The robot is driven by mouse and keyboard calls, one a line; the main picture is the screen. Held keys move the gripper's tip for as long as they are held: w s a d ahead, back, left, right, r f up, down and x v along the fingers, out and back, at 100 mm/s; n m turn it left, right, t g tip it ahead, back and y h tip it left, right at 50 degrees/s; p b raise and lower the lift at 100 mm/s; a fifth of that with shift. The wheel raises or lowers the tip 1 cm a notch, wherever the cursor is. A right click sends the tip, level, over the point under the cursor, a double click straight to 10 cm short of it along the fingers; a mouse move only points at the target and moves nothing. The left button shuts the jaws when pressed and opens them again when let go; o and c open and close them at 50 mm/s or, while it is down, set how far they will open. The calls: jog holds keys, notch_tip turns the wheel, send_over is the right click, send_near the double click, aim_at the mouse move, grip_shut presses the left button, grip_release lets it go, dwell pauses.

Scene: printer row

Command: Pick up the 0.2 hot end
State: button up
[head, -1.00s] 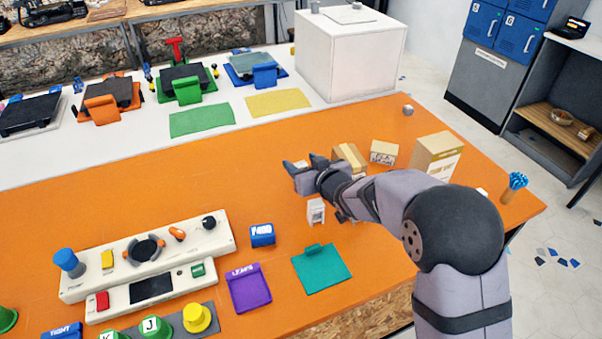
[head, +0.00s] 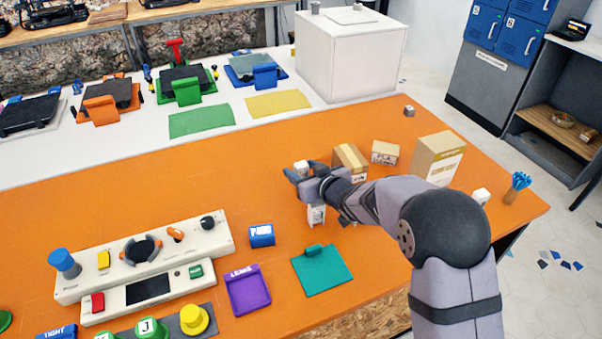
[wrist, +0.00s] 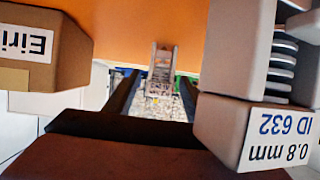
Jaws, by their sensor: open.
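My gripper (head: 298,172) is open and low over the orange table, pointing away and to the left. Its dark fingers show in the wrist view (wrist: 158,98). A pale grey hot end (wrist: 161,66) stands ahead, in line with the gap between the fingers; its label is not readable. In the head view a white block (head: 302,166) shows just behind the fingers, apparently this one. Another hot end, labelled 0.8 mm ID 632 (wrist: 270,140), is close at the right of the upside-down wrist view; it seems to be the white one (head: 317,215) just in front of the gripper.
A cardboard box (head: 350,160) stands close beside the gripper and fills the left of the wrist view (wrist: 40,50). A smaller box (head: 384,152) and a taller box (head: 437,158) stand further right. A control panel (head: 145,260) lies at the left. The table's left middle is clear.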

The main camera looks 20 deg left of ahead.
jog(key=shift+x, duration=2.35)
jog(key=c, duration=1.2)
